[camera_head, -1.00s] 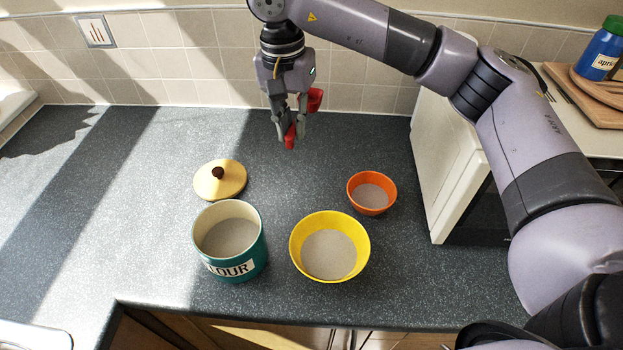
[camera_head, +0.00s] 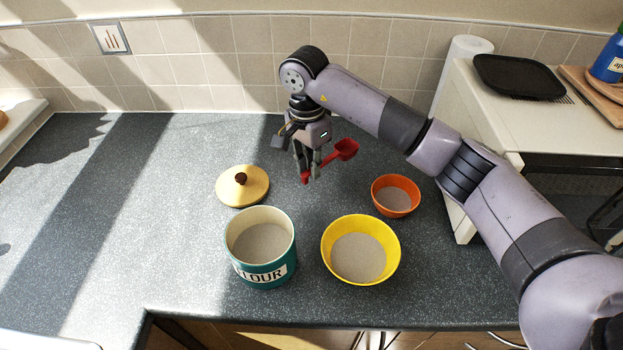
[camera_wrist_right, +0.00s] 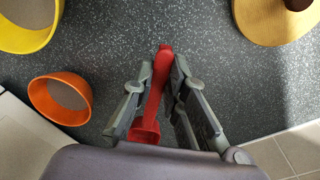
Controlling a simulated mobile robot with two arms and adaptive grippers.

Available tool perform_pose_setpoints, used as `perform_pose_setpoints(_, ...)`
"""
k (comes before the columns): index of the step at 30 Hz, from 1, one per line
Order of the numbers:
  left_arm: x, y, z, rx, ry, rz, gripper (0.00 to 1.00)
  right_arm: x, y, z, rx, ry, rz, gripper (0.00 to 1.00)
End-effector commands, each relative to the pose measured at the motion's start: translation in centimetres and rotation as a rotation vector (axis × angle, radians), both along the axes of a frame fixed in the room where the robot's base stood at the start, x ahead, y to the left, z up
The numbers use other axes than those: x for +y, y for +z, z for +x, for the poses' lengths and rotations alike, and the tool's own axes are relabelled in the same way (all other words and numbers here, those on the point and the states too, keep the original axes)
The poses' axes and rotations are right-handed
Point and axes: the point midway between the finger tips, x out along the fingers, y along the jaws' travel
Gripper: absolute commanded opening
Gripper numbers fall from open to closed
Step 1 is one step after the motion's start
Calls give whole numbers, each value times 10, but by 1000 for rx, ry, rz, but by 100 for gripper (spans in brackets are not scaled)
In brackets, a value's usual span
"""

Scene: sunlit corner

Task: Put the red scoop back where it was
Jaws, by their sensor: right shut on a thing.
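The red scoop (camera_head: 343,151) is held by its handle in my right gripper (camera_head: 308,176), above the counter behind the yellow bowl. Its cup end points right and slightly up in the head view. In the right wrist view the scoop (camera_wrist_right: 154,95) lies between the two fingers of the right gripper (camera_wrist_right: 163,85), which are closed on it. I cannot tell how high it is above the counter. My left gripper is not in view.
A teal flour canister (camera_head: 262,275) stands open at the front, with its yellow lid (camera_head: 243,186) lying behind it. A yellow bowl (camera_head: 360,280) and an orange bowl (camera_head: 397,209) hold greyish powder. A white appliance (camera_head: 462,100) stands at the right. The left counter is clear.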

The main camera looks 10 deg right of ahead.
Motion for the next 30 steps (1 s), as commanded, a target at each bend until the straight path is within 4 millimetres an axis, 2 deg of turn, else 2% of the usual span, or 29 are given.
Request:
perform_pose_setpoints(3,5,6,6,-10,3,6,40,0,-14,0,1,-1,0,0)
perform_pose_setpoints(8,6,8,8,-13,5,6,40,0,-24,0,1,-1,-1,0)
perform_pose_setpoints(15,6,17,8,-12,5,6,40,0,-57,-1,3,-1,1,0)
perform_pose_setpoints(27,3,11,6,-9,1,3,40,0,-66,0,-1,1,0,0)
perform_pose_setpoints(28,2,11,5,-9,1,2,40,0,-65,0,-1,1,0,14)
perform_pose_setpoints(30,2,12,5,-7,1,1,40,0,-64,0,-1,1,0,18)
